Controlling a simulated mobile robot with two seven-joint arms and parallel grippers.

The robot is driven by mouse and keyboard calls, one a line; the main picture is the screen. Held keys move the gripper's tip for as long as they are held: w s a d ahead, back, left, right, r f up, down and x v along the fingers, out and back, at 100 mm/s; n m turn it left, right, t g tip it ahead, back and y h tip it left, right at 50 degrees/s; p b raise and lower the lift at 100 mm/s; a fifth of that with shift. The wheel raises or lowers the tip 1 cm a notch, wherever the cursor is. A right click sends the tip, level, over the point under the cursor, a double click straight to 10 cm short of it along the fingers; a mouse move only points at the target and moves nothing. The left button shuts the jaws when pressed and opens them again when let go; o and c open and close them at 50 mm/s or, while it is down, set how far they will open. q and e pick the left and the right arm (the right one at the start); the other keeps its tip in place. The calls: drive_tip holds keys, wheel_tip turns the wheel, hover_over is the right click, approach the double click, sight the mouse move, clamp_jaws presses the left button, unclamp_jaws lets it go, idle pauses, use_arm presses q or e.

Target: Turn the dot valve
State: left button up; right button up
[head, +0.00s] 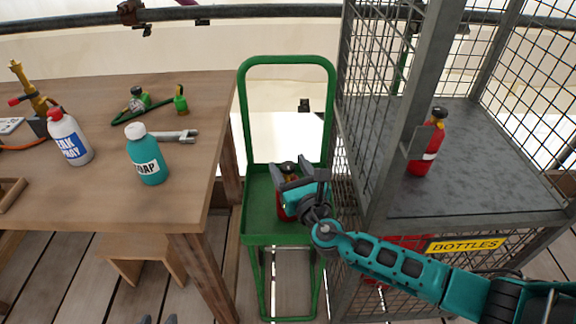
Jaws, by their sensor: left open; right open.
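A red bottle (286,211) with a dark top (288,167) stands in the green trolley (258,212), largely covered by my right gripper. My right gripper (293,172) is open at the upper part of this bottle; I cannot tell whether it touches. Another red bottle (428,151) with a brass and black top stands upright on the cage shelf (470,165). I can make out no dot on either top, so I cannot tell which valve is the dot valve. Only the tips of my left gripper (160,320) show at the bottom edge, apart and empty.
The wooden table (90,200) at left holds a soap bottle (147,155), a spray bottle (69,137), a wrench (175,136) and a brass torch-like tool (30,90). The mesh cage (390,100) with a BOTTLES sign (465,246) stands right of the trolley. A stool (140,255) is below the table.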

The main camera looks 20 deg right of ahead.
drive_tip(key=shift+w, duration=0.65)
drive_tip(key=c, duration=1)
drive_tip(key=shift+o, duration=0.2)
